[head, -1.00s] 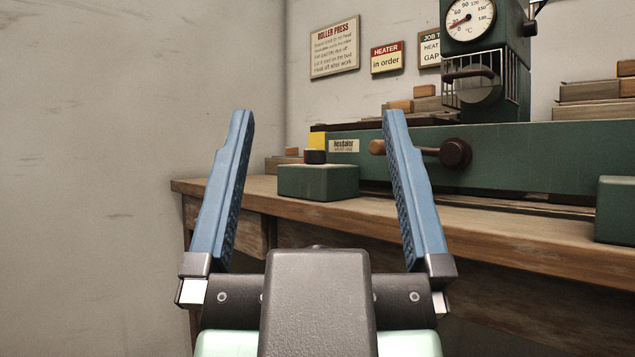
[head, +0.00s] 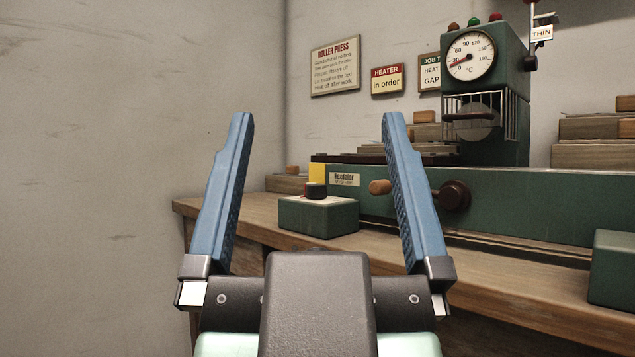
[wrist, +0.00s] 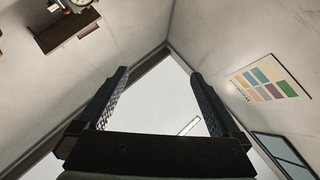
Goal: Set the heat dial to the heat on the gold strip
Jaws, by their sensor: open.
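My gripper (head: 313,190) is open and empty, its two blue fingers upright and wide apart in front of the bench. A round gauge (head: 470,55) marked °C, with a red needle low on its scale, sits on the green press column. A green box (head: 318,216) at the bench's left end carries a black and red knob (head: 316,190); I cannot tell whether this is the heat dial. It shows between my fingers, beyond them. I cannot make out a gold strip; a yellow patch (head: 317,173) marks the press's left end. The wrist view shows my fingers (wrist: 160,95) against the ceiling.
The long green press bed (head: 540,205) with knobs lies along the wooden bench (head: 240,215). Wall signs (head: 387,79) hang behind it, one reading "HEATER in order". Another green box (head: 613,268) stands at right. A colour chart (wrist: 268,85) hangs on a wall.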

